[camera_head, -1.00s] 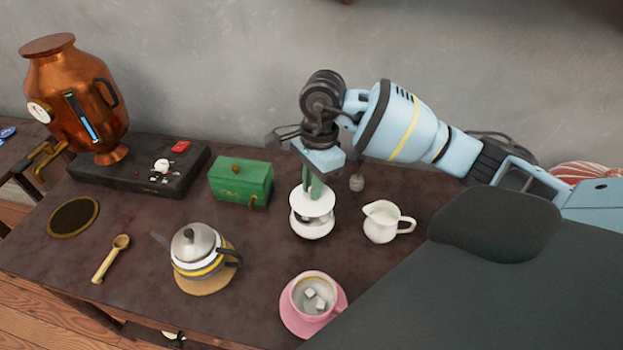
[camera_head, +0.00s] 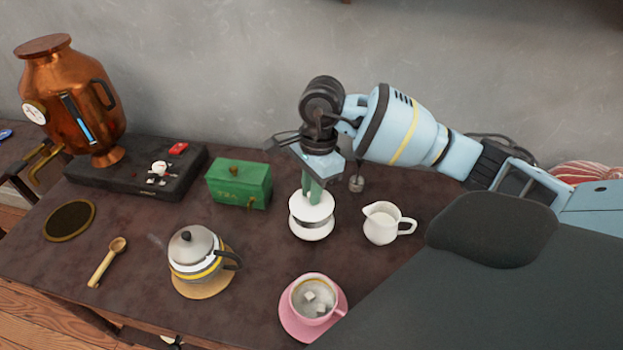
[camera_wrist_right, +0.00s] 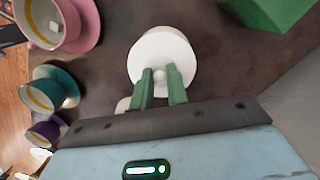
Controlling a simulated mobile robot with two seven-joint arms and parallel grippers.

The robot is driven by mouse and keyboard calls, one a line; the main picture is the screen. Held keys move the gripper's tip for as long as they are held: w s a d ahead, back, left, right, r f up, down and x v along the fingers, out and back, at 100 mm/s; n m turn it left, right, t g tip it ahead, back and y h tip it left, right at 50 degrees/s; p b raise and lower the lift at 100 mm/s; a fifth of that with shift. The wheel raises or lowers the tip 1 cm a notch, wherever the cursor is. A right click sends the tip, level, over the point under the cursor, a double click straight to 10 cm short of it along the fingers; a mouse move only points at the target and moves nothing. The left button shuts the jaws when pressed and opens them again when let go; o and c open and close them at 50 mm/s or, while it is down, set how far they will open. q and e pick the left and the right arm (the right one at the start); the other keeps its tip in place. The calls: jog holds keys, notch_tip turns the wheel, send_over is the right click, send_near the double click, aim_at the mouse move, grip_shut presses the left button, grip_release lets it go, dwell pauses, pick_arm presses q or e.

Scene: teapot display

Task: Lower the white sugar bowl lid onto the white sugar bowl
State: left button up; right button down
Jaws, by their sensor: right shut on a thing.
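The white sugar bowl (camera_head: 312,233) stands upright on the dark table, between the green tea box and the white creamer. The white sugar bowl lid (camera_head: 311,208) is just above the bowl's mouth; a dark gap or band shows between them, and I cannot tell if they touch. My right gripper (camera_head: 313,190) points down with its green fingers shut on the lid's knob. In the right wrist view the gripper (camera_wrist_right: 160,75) holds the round lid (camera_wrist_right: 163,48), which hides most of the bowl. My left gripper is not in view.
A white creamer (camera_head: 381,223) stands close to the right of the bowl. A green tea box (camera_head: 238,188) and a teapot (camera_head: 197,257) are to the left. A pink cup (camera_head: 314,297) with sugar cubes sits in front. Bare table lies between them.

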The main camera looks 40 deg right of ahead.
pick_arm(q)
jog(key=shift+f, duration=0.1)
pick_arm(e)
jog(key=shift+f, duration=0.15)
